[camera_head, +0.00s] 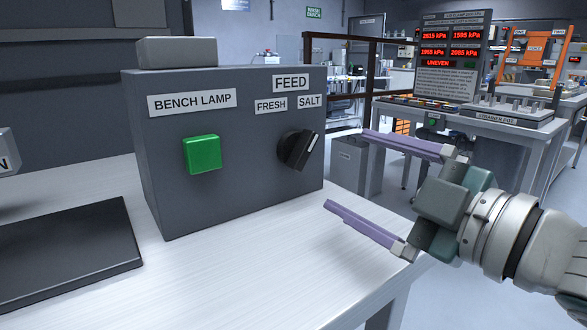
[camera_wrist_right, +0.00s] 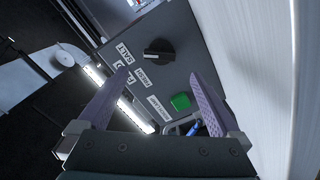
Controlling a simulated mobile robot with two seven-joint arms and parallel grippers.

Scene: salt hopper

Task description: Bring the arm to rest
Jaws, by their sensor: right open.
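My right gripper (camera_head: 345,170) is open and empty, to the right of the grey control box (camera_head: 235,195). Its two purple fingers point left toward the box, apart from it. In the right wrist view the open fingers (camera_wrist_right: 155,98) frame the box face. The box carries a black FEED knob (camera_head: 297,150) with its pointer mark tilted up to the right, toward the SALT label (camera_head: 310,102). The knob also shows in the right wrist view (camera_wrist_right: 160,51). A green BENCH LAMP button (camera_head: 201,154) is on the left of the face. My left gripper is not in view.
The box stands on a white bench (camera_head: 250,280), clear in front of it. A black plate (camera_head: 70,250) lies at the left. A railing (camera_head: 345,40) and a far table with a red readout panel (camera_head: 450,60) are behind, beyond open floor.

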